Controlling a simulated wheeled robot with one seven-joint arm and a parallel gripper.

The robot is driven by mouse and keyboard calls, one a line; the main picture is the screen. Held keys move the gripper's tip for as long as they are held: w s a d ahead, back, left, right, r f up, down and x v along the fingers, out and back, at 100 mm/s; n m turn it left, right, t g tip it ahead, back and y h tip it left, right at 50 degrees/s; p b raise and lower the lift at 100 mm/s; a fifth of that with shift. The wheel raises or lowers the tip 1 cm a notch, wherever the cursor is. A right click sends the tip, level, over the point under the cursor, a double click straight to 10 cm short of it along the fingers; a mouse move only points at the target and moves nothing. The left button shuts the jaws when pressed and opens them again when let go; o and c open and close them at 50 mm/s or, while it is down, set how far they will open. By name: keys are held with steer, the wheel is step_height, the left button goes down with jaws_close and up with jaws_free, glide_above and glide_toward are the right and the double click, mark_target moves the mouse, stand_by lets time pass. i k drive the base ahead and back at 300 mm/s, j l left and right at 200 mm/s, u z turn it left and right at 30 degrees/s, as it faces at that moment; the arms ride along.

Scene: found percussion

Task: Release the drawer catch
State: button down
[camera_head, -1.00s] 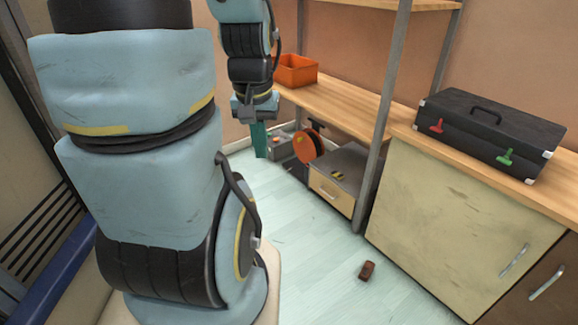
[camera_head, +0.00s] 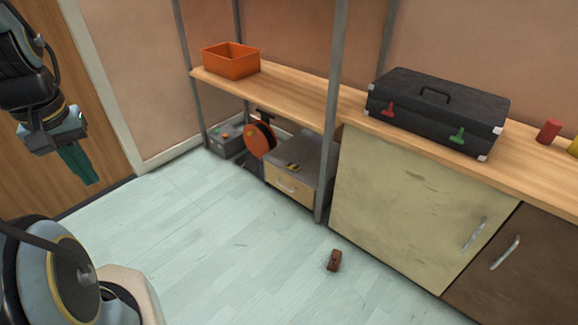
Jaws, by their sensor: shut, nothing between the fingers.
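A small drawer unit (camera_head: 311,158) with a grey top and a pale wooden front stands on the floor under the wooden shelf. Its drawer front (camera_head: 290,188) has a light handle and looks closed. My gripper (camera_head: 84,174) hangs at the left, shut and empty, well apart from the drawer unit and in front of the door side of the room.
A grey box with coloured buttons (camera_head: 226,140) and an orange reel (camera_head: 260,139) stand left of the drawer unit. A metal post (camera_head: 333,120) rises close to its right. A brown block (camera_head: 334,260) lies on the floor. An orange bin (camera_head: 231,62) and a black case (camera_head: 437,112) stand above.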

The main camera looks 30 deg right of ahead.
mark_target(291, 166)
steer(key=i+l, duration=0.25)
steer(key=i, duration=0.2)
steer(key=i+l, duration=0.3)
steer(key=i, duration=0.15)
steer(key=i+l, duration=0.25)
steer(key=i, duration=0.2)
